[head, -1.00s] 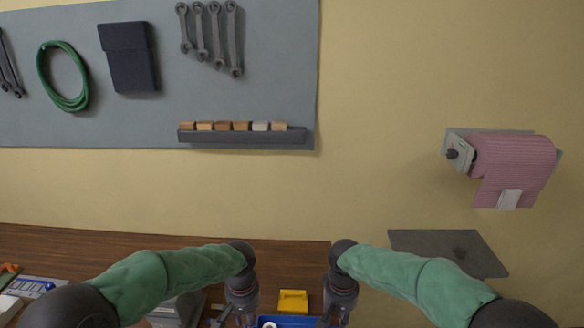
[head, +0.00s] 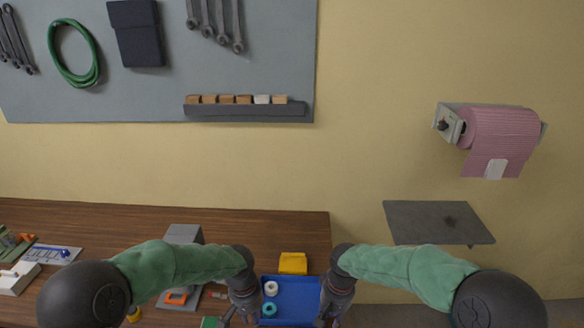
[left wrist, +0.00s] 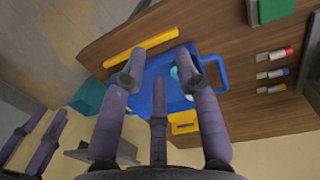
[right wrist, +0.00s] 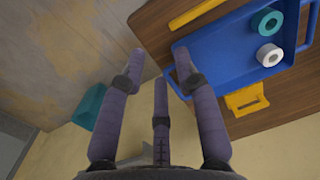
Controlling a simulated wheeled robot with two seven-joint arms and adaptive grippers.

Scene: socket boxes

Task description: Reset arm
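My left gripper (left wrist: 160,62) is open and empty in the left wrist view, its fingers spread above the blue tray (left wrist: 150,68). My right gripper (right wrist: 158,68) is open and empty in the right wrist view, over the table edge beside the tray (right wrist: 225,55). In the head view both grippers hang low at the bottom, on either side of the blue tray (head: 298,292), and their fingertips are cut off or hard to see there. A white roll (head: 271,288) and a teal roll (head: 269,309) lie in the tray.
A grey box with an orange part (head: 177,296) stands on the wooden table (head: 120,220) at left. A grey shelf (head: 440,222) and pink paper roll (head: 500,135) are on the wall at right. Tools hang on the pegboard (head: 250,65).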

